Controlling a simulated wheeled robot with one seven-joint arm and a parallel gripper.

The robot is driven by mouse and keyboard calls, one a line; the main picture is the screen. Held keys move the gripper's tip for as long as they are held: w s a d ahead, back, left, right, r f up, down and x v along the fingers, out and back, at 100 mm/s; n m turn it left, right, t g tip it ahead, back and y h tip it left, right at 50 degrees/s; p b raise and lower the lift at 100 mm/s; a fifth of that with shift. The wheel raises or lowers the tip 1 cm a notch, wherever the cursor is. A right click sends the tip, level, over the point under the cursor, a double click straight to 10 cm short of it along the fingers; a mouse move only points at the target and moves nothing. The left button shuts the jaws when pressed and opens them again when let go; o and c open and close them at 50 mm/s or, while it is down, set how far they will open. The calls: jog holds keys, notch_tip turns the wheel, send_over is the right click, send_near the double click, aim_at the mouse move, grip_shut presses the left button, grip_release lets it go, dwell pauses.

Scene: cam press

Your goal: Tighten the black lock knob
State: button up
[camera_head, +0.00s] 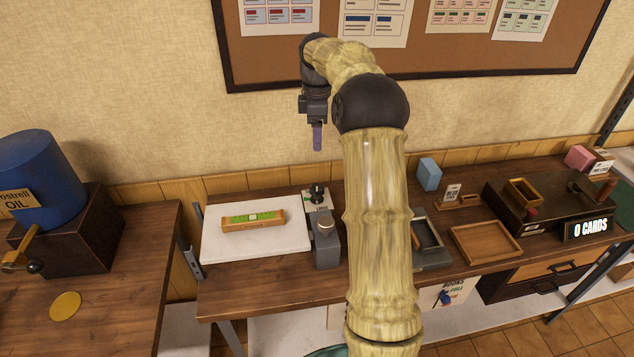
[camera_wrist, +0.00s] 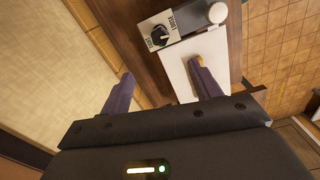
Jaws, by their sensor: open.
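The black lock knob (camera_head: 316,191) stands on a small pale plate at the back of the bench, beside the white slab. In the wrist view the knob (camera_wrist: 159,37) has a light pointer mark, and its plate (camera_wrist: 182,18) carries lettering and a green mark; I cannot tell surely where the pointer is set. My gripper (camera_head: 317,147) hangs above and behind the knob, fingers pointing down, apart from it. In the wrist view my gripper (camera_wrist: 160,71) is open and empty, with its two purple fingers spread.
A grey block (camera_head: 326,245) with a round pale top stands in front. A wooden tray (camera_head: 486,242) and the dark card press (camera_head: 515,212) are farther right. The wall is close behind.

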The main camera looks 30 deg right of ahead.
aim_at(317, 186)
notch_tip(317, 186, down, 17)
jog(key=p, duration=0.2)
jog(key=shift+f+p, duration=0.2)
jog(key=shift+p, duration=0.15)
dwell(0.3)
jog(key=c, duration=1)
